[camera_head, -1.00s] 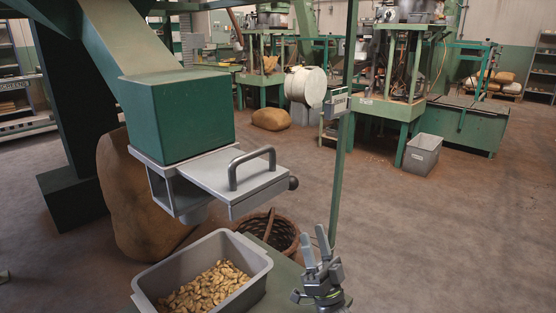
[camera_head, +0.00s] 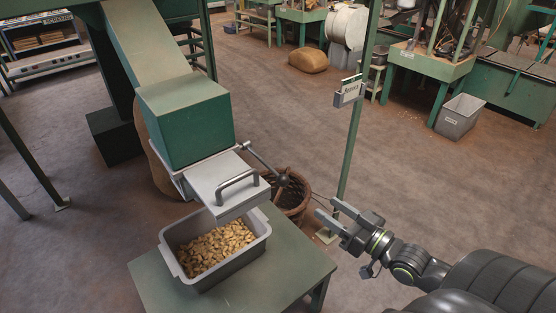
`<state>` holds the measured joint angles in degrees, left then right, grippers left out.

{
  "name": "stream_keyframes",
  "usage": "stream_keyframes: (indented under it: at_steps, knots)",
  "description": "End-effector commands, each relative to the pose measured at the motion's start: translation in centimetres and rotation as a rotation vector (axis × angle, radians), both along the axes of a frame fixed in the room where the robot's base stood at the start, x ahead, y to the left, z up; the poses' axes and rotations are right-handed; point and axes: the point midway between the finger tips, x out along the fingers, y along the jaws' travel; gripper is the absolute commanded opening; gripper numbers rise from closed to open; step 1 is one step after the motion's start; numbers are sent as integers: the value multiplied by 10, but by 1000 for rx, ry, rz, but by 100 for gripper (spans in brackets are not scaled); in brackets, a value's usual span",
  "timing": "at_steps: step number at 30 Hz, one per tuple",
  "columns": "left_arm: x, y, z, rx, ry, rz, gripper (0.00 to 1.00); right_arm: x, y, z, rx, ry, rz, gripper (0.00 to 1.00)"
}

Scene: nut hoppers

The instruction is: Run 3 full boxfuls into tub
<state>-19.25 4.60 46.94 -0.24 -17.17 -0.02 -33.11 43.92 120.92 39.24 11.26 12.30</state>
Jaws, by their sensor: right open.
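A grey tub (camera_head: 262,247) stands on a green table under the hopper, with a layer of nuts (camera_head: 217,245) in it. Above it, a green hopper (camera_head: 186,120) ends in a grey metal box (camera_head: 212,178) with a bar handle (camera_head: 238,186) on its top plate. A lever with a dark ball knob (camera_head: 283,180) sticks out at the box's right side. The inside of the box is hidden. My right gripper (camera_head: 327,207) is open and empty, right of the knob and apart from it, with its fingers pointing left. My left gripper is out of view.
The green table (camera_head: 290,262) has bare room right of the tub. A wicker basket (camera_head: 297,208) stands on the floor behind it. A grey bin (camera_head: 460,117) stands farther back.

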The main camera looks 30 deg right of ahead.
Motion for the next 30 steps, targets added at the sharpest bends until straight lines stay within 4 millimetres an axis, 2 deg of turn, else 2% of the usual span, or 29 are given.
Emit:
stream_keyframes:
  at_steps: [1, 3, 8, 14, 30]
  knots:
    - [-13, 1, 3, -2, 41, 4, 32, -4, 2, 5, -7, 20, 7, 52]
    - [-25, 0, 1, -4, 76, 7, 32, -6, 3, 5, -12, 34, 12, 52]
    - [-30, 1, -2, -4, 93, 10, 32, 1, 5, 3, -12, 40, 15, 52]
    - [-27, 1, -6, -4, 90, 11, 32, 27, 12, 3, -10, 36, 14, 52]
    - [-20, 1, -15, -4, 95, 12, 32, 112, 32, 3, -10, 36, 14, 52]
